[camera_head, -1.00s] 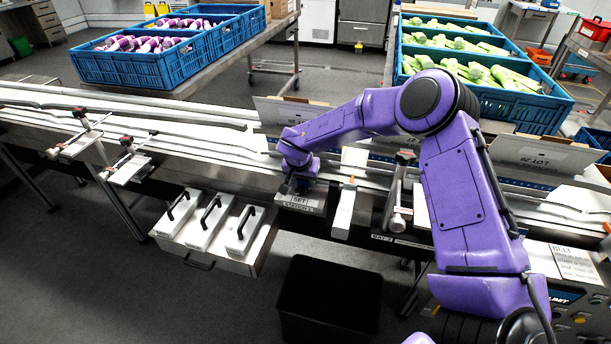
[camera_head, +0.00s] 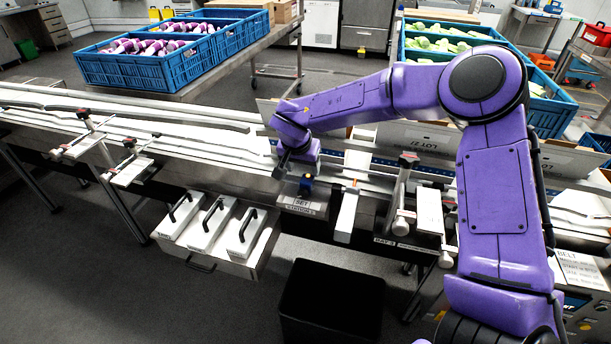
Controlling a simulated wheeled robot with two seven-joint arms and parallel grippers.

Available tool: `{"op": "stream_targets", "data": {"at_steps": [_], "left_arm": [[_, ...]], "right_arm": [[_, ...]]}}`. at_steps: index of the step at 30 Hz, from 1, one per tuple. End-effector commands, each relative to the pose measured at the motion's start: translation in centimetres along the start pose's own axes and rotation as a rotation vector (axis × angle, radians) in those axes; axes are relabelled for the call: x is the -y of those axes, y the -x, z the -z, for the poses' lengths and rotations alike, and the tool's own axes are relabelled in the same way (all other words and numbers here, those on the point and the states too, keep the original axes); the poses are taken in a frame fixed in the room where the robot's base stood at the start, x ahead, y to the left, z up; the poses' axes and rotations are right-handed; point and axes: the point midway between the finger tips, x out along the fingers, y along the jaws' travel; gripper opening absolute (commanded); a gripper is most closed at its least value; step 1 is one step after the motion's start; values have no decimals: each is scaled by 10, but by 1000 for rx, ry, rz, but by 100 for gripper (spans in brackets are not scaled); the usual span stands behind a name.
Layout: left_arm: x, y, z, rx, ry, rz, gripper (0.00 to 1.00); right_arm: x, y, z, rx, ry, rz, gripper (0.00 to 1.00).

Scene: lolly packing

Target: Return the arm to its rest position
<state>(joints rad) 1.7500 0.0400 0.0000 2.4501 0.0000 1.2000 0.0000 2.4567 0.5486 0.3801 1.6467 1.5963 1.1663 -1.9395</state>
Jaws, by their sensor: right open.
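My right arm (camera_head: 497,200) is purple and comes in from the lower right, bends at a high elbow and reaches left over the conveyor. Its gripper (camera_head: 292,178) points down over the conveyor's near edge, just above the plate labelled SET (camera_head: 302,205). The dark fingers stand apart with nothing seen between them. My left gripper is not in view.
The conveyor (camera_head: 190,142) runs across the view with guide brackets along it. An open drawer (camera_head: 243,266) with white handled pieces and a black bin (camera_head: 331,300) sit below. Blue crates (camera_head: 130,68) stand behind. Floor at lower left is clear.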

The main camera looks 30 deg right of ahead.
Motion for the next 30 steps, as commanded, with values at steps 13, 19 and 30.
{"op": "stream_targets", "data": {"at_steps": [13,19,30], "left_arm": [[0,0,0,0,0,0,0],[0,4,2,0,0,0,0],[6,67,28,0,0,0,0]], "right_arm": [[0,9,0,1,1,-1,64],[0,13,2,1,1,-1,64],[0,76,28,1,1,-1,64]]}}
